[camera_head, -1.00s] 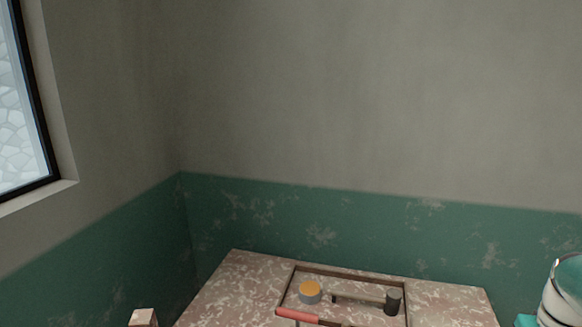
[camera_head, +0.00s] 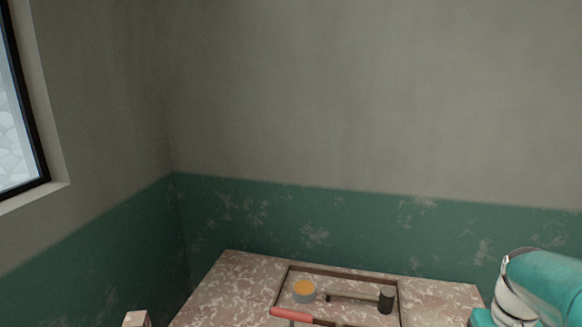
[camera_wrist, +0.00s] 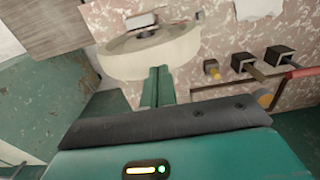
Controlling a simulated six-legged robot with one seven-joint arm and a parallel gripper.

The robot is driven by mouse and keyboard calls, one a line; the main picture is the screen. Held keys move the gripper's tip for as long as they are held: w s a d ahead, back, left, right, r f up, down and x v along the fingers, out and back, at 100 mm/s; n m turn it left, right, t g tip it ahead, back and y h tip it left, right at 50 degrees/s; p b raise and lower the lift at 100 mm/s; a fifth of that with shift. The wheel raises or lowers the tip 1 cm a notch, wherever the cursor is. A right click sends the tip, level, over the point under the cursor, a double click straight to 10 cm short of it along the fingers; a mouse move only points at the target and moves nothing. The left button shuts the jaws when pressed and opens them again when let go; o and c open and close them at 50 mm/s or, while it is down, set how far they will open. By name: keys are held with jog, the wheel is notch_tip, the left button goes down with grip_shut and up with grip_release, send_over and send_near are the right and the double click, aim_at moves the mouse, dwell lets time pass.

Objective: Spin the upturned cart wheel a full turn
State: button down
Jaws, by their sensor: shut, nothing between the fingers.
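A pale, cream round wheel (camera_wrist: 178,59) shows at the top of the wrist view. Its middle is darker and has a small block on top. My gripper (camera_wrist: 158,70) has its two green fingers together and empty, pointing at the wheel's near rim. The fingertips overlap the rim in the picture, and I cannot tell whether they touch it.
A speckled table (camera_head: 225,277) carries a wooden-framed tray (camera_head: 341,273). In it are an orange-topped round item (camera_head: 304,290), a dark-headed mallet (camera_head: 386,300) and a red-handled tool (camera_head: 291,315). A pale block (camera_head: 137,319) shows at lower left. A green wall stands behind.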

jog(key=shift+f, duration=1)
jog(key=d, duration=0.1)
jog(key=s+d, duration=0.1)
jog(key=d, duration=0.3)
jog(key=shift+s+d, duration=0.15)
jog(key=shift+s, duration=0.1)
jog(key=shift+s+d+r, duration=0.1)
jog(key=shift+d+r, duration=0.2)
jog(key=shift+r, duration=0.35)
jog(key=shift+s+d+r, duration=0.1)
jog(key=shift+d+r, duration=0.15)
jog(key=shift+r, duration=0.4)
jog(key=shift+w+a, duration=0.1)
jog(key=shift+w+a, duration=0.3)
jog(key=shift+a, duration=0.7)
jog(key=shift+w+a, duration=0.25)
jog(key=shift+a, duration=0.8)
jog(key=shift+w+a, duration=0.3)
jog(key=shift+a, duration=0.7)
